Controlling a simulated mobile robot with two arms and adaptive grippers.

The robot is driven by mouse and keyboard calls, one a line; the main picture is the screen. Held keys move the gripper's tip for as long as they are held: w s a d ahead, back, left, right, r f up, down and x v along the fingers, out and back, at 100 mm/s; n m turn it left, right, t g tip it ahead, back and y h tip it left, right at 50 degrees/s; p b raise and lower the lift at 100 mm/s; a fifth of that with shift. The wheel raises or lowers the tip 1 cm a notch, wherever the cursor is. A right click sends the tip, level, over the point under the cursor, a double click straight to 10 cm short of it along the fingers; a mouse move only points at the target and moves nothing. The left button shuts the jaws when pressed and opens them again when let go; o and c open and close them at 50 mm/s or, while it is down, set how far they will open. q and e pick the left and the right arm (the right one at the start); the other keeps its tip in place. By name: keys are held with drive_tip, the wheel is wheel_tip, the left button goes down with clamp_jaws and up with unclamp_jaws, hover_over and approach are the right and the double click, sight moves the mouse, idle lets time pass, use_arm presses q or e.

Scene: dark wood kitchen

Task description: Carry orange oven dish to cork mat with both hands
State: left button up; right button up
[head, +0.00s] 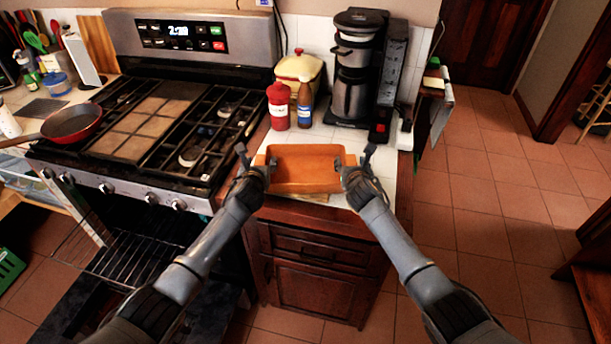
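The orange oven dish (303,172) is at the front of the white tiled counter to the right of the stove. It looks level and empty. My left gripper (256,160) is at its left end, with fingers spread, one near the dish's end and one outside it. My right gripper (355,161) is at its right end, also with spread fingers. I cannot tell whether the fingers touch the dish. A tan edge (312,197) shows beneath the dish's front; it may be the cork mat, mostly hidden by the dish.
A red bottle (278,107), a brown bottle (305,106) and a cream pot (299,69) stand behind the dish. A coffee maker (358,75) stands at the back right. The stove (160,120) holds a red pan (72,123) at left. Tiled floor is free at right.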

use_arm(q)
drive_tip(key=shift+s, duration=0.15)
use_arm(e)
drive_tip(key=shift+f, duration=0.1)
use_arm(q)
drive_tip(key=v, duration=1.1)
drive_tip(key=shift+s+r, duration=0.2)
drive_tip(key=shift+s, duration=0.05)
use_arm(e)
drive_tip(key=v, duration=1.2)
